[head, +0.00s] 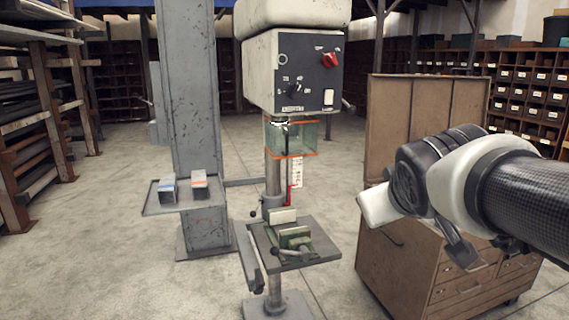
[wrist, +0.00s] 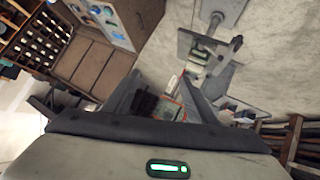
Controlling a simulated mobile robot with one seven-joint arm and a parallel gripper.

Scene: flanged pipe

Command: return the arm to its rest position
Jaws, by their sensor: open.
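My arm (head: 525,195) reaches in from the right edge of the head view, bent at a black and white joint. It is held in the air in front of the brown tool cabinet (head: 450,265). In the wrist view my gripper (wrist: 160,78) has its two dark fingers spread apart, with no held object clearly seen between them. In the head view the fingers cannot be made out clearly.
A drill press (head: 305,75) with a green vise (head: 295,237) on its table stands in the middle. Left of it is a grey column (head: 190,90) with a small shelf (head: 150,208) holding two blocks. A rack (head: 35,120) lines the left. Floor between is clear.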

